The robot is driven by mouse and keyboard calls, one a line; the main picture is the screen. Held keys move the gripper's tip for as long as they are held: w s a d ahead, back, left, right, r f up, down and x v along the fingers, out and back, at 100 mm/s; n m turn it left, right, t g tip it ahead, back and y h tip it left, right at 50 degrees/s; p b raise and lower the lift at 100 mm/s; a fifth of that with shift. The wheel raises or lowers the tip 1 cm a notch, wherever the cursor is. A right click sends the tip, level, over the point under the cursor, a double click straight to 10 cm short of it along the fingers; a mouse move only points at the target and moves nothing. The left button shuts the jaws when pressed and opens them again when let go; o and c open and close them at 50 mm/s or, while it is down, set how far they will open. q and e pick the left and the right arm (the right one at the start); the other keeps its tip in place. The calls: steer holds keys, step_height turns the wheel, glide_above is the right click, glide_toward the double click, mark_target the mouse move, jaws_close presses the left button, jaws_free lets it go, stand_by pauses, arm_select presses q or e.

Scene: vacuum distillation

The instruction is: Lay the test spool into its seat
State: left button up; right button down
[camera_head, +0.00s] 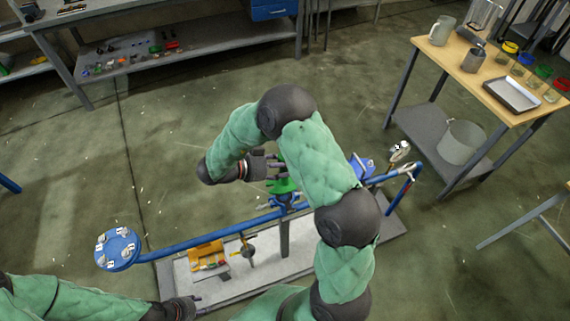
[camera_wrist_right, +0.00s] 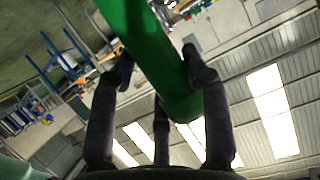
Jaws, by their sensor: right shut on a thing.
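My right gripper (camera_head: 272,168) is above the middle of the blue pipe rig. In the head view a green part (camera_head: 283,186) shows just beyond the fingertips, close above the blue mount on the pipe (camera_head: 220,232). My forearm hides part of the rig, and I cannot make out the seat clearly. My left gripper (camera_head: 196,303) is low at the bottom, beside the rig's base; its finger opening is too small to tell.
A blue round flange (camera_head: 118,249) ends the pipe at left. An orange box (camera_head: 208,256) lies on the grey base plate (camera_head: 225,288). A wooden-topped table (camera_head: 480,75) with jars and a tray stands at right. A bench (camera_head: 190,50) is behind; open floor lies between.

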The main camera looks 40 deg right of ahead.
mark_target(282, 179)
steer(key=shift+f, duration=0.6)
steer(key=shift+f+b, duration=0.55)
steer(key=shift+f, duration=1.65)
steer(key=shift+p, duration=1.45)
steer(key=shift+f, duration=0.8)
stand_by(0.8)
steer(key=c, duration=0.5)
jaws_free()
steer(key=shift+a, duration=0.1)
steer(key=shift+f, duration=0.15)
